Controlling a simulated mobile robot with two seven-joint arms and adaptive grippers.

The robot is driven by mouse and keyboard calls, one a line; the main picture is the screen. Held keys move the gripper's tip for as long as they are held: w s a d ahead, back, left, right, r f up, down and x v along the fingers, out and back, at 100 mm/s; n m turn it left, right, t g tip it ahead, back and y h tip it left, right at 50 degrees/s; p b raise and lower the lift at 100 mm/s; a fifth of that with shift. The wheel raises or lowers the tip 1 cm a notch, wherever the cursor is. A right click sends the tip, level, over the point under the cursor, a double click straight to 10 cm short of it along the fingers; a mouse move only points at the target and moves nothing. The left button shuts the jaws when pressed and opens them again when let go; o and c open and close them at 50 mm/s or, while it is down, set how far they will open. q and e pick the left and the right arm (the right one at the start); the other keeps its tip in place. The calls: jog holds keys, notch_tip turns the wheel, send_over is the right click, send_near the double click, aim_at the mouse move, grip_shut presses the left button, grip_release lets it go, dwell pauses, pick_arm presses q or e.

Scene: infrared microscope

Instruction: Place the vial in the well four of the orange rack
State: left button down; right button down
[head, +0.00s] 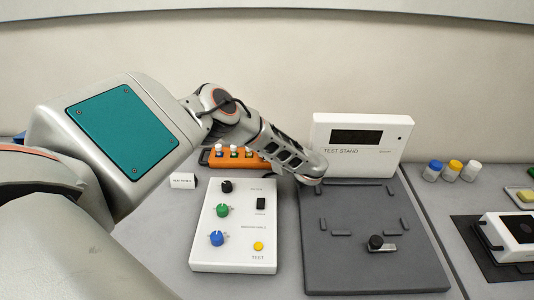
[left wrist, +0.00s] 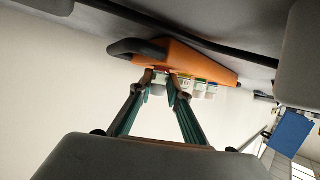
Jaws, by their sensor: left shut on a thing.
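The orange rack (head: 207,157) stands at the back left of the bench, partly hidden by my left arm. Several white-capped vials (head: 234,148) with coloured labels show in it. The rack also shows tilted in the left wrist view (left wrist: 190,57), with a row of coloured labels. My left gripper (left wrist: 165,83) is shut on a small pale vial (left wrist: 158,89), mostly hidden between the fingertips. The fingertips are at the rack's red-labelled end; I cannot tell whether the vial is seated in a well. My right gripper is not in view.
A white control box (head: 235,240) with knobs stands in front of the rack. A white sign (head: 182,181) stands left of it. The test stand's dark plate (head: 350,265) and white display (head: 390,150) are to the right. Capped jars (head: 452,171) stand farther right.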

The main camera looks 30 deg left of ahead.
pick_arm(q)
jog(key=c, duration=1.9)
grip_release()
jog(key=v, duration=1.2)
